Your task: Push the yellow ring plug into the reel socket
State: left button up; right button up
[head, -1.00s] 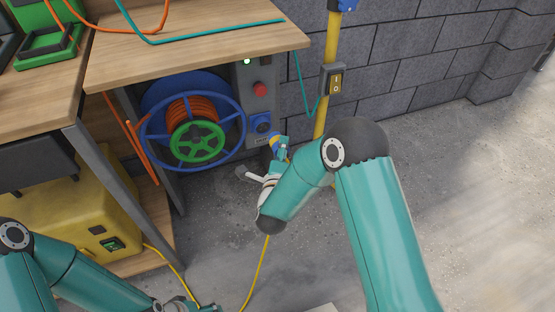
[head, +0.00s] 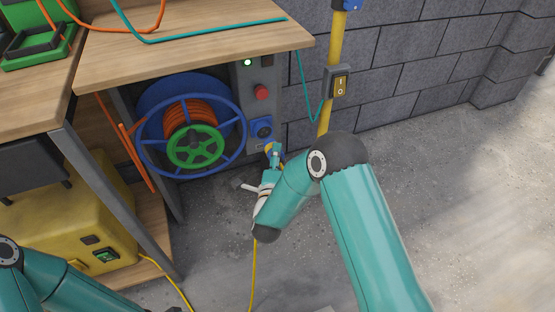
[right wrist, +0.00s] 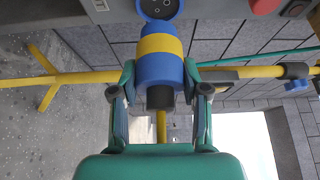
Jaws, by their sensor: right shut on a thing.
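The reel socket (head: 261,127) is a blue round outlet on the grey panel beside the cable reel (head: 190,125). Its dark face with holes (right wrist: 160,8) shows at the top of the right wrist view. The blue plug with a yellow ring (right wrist: 160,45) is held between the fingers of my right gripper (right wrist: 159,85), its front end close below the socket face. I cannot tell whether they touch. In the head view the plug (head: 273,149) sits just below and right of the socket, partly hidden by my right gripper (head: 271,160). My left gripper is out of view below.
The workbench (head: 190,50) overhangs the reel. A red button (head: 261,92) and lit green lamp (head: 247,62) are on the panel. A yellow post with a switch box (head: 338,82) stands to the right. A yellow cable (head: 252,275) hangs below my right gripper. The right floor is clear.

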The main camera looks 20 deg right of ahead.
aim_at(270, 144)
jog(key=shift+w+a, duration=0.1)
jog(key=shift+w, duration=1.95)
jog(key=shift+r, duration=0.1)
jog(key=shift+b, duration=1.05)
dwell(0.5)
jog(key=shift+w+b, duration=0.3)
jog(key=shift+w, duration=0.2)
dwell(0.4)
jog(key=o, duration=1.3)
jog(key=v, duration=1.2)
